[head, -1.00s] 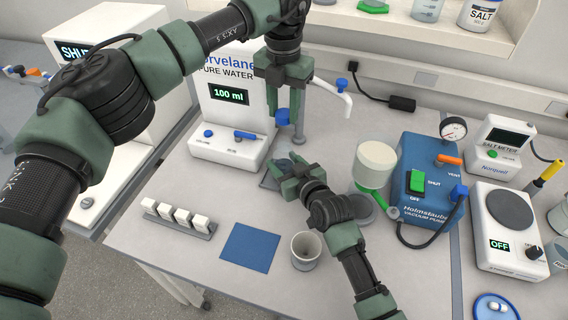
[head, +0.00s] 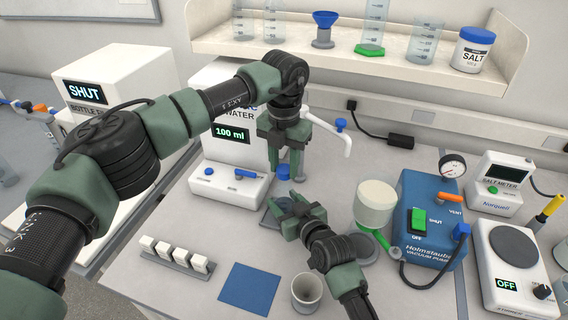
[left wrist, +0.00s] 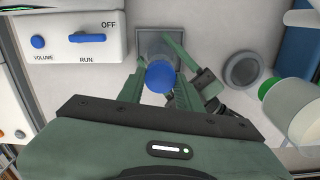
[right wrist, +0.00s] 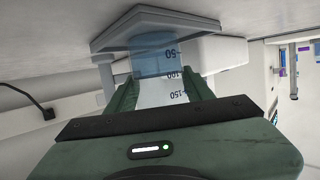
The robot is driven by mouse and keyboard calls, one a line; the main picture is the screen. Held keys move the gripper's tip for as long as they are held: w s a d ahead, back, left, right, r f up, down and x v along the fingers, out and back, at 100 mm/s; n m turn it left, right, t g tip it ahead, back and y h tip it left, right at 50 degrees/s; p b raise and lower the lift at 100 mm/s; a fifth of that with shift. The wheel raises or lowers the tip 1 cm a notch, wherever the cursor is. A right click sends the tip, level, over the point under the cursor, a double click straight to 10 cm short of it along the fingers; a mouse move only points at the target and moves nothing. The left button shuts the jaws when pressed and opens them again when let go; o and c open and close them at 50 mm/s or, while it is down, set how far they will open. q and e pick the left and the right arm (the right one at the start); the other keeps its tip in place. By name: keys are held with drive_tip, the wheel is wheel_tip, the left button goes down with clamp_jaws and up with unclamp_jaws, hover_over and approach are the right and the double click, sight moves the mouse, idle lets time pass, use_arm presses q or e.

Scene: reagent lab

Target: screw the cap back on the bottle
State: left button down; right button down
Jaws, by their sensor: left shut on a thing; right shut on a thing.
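The blue cap (head: 283,172) is held between the fingers of my left gripper (head: 285,160), which is shut on it from above. The cap also shows in the left wrist view (left wrist: 160,77). The clear bottle stands low on a grey square base. Its marked side and blue liquid (right wrist: 152,62) show in the right wrist view, upside down. My right gripper (head: 290,212) is shut around the bottle's side. The cap is above the bottle in the head view. Whether it touches the bottle's mouth, hidden by the fingers, I cannot tell.
The water dispenser (head: 222,183) stands close behind, with its spout (head: 340,145) right of my left gripper. A white-topped container (head: 375,203) and the blue vacuum pump (head: 428,230) stand to the right. A cup (head: 307,292) and a blue mat (head: 249,288) lie in front.

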sight(284, 198)
use_arm(q)
drive_tip(key=shift+f, duration=0.85)
drive_tip(key=shift+f, duration=0.6)
